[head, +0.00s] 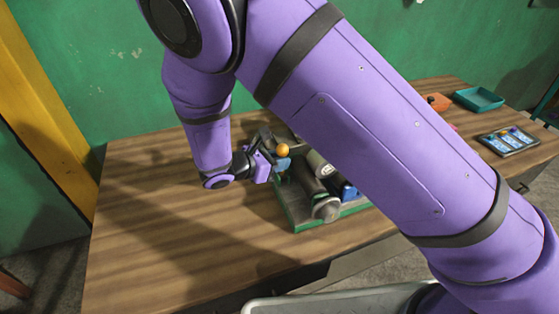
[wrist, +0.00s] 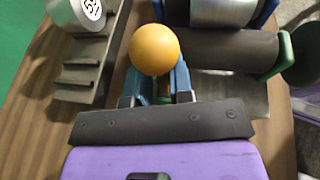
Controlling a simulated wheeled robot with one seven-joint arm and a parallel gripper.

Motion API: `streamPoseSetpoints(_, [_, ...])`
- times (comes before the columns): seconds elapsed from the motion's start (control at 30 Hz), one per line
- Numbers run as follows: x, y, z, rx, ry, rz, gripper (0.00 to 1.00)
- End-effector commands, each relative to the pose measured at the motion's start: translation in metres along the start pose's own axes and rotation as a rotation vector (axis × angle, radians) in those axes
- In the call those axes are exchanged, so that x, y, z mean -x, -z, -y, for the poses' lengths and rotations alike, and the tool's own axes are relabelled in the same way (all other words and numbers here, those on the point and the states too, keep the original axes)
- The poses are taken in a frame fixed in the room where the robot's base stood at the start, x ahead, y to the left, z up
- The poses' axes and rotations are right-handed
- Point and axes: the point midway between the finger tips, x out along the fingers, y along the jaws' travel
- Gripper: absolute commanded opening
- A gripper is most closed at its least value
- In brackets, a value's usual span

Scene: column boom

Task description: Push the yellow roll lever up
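The yellow lever's round orange-yellow knob (head: 283,150) stands at the left end of a roller device on the table. In the wrist view the knob (wrist: 154,49) is at the upper middle, in front of my gripper. My gripper (head: 278,163) is at the knob. Its two blue fingers (wrist: 157,84) stand apart with a gap between them, close under the knob. The knob covers the fingertips, so contact cannot be told. The lever's stem is hidden.
The device's green base (head: 302,222) carries grey rollers (head: 326,208). A grey stepped bracket (wrist: 82,72) and a silver roll lie left in the wrist view. A teal tray (head: 479,98) and a panel (head: 508,141) lie far right. The table's left part is clear.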

Motion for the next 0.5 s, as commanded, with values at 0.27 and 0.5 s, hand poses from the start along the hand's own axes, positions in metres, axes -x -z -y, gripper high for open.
streamPoseSetpoints(0.27, [0.0,0.0,0.0,-0.002,0.001,0.0,0.38])
streamPoseSetpoints(0.5, [0.013,0.0,0.0,-0.003,-0.001,-0.001,0.38])
